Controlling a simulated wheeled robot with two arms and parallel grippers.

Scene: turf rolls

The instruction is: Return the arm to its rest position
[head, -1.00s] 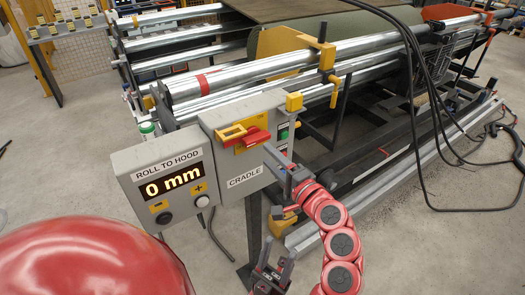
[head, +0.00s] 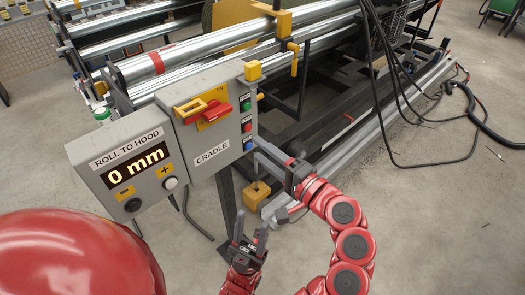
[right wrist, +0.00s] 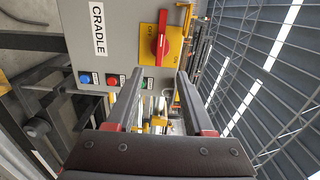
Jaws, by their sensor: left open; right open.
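My right gripper (head: 258,150) is open and empty, by the right edge of the grey CRADLE box (head: 205,150) in the head view. In the right wrist view its two fingers (right wrist: 157,92) are spread, with the box (right wrist: 118,62) beyond them. A red rotary switch (head: 215,112) on a yellow plate sits on the box; it also shows in the right wrist view (right wrist: 160,42). Green, red and blue buttons line the box's side. My left gripper (head: 251,230) is open and empty, low in the head view, below the box and beside its post.
A grey ROLL TO HOOD display (head: 137,167) reads 0 mm, left of the box. Metal rollers (head: 230,52) and a frame stand behind. Black cables (head: 400,110) hang at the right. The floor at the lower right is clear.

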